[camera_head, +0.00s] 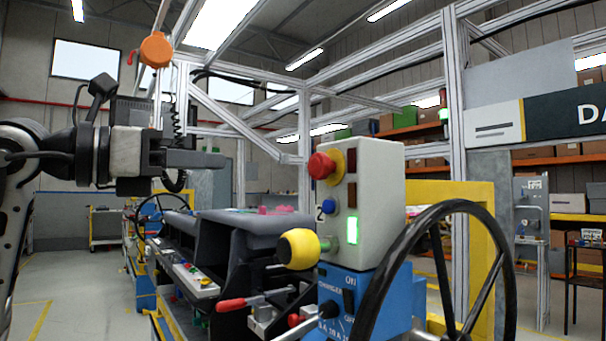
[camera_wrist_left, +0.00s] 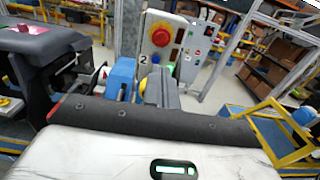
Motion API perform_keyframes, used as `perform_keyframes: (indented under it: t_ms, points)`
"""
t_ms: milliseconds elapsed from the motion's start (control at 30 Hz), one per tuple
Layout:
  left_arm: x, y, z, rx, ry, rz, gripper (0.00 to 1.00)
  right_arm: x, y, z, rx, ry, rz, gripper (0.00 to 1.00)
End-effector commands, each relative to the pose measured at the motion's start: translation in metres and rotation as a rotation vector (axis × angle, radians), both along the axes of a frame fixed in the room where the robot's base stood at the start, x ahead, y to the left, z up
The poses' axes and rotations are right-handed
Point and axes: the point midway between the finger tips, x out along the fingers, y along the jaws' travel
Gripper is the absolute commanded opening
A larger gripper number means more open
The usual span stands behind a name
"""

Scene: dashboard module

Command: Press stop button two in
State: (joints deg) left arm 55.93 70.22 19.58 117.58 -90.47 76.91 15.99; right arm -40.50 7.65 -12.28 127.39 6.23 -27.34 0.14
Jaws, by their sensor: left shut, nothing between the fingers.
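A light grey control box (camera_head: 375,200) carries a red mushroom stop button (camera_head: 322,165) on a yellow collar, with a blue button, dark windows and a lit green lamp below and beside it. A "2" is marked on its side. In the left wrist view, the stop button (camera_wrist_left: 161,37) is on the box face beyond the fingers, with the "2" below left of it. My left gripper (camera_head: 222,159) is shut and empty, left of the button at about its height in the head view, apart from it. The shut fingers also show in the wrist view (camera_wrist_left: 162,78). My right gripper is not in view.
A black handwheel (camera_head: 505,250) stands in front right of the box. A yellow knob (camera_head: 299,248) and a red-handled lever (camera_head: 232,304) stick out below it. An orange hanging part (camera_head: 156,49) is above my left gripper. A dark console (camera_head: 250,222) lies behind.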

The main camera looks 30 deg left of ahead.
Motion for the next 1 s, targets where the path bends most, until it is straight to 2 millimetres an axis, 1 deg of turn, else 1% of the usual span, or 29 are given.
perform_keyframes:
  t_ms: [300,367,467,567,800,1000]
  points:
    - [0.001,-0.001,0.0,-0.001,0.001,-0.002,0.0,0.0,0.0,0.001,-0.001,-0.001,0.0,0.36]
    - [0.004,-0.002,0.001,-0.001,0.003,-0.003,0.0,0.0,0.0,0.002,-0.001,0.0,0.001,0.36]
    - [0.014,-0.006,0.002,-0.002,0.003,-0.005,0.0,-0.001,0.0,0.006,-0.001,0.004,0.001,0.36]
    - [0.03,-0.014,0.003,-0.002,0.004,-0.007,0.0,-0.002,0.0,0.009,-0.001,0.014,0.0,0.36]
    - [0.078,-0.034,0.004,-0.003,0.003,-0.008,0.0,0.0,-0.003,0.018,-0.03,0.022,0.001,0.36]
    - [0.111,-0.047,0.003,-0.004,0.002,-0.006,0.0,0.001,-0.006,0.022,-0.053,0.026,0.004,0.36]
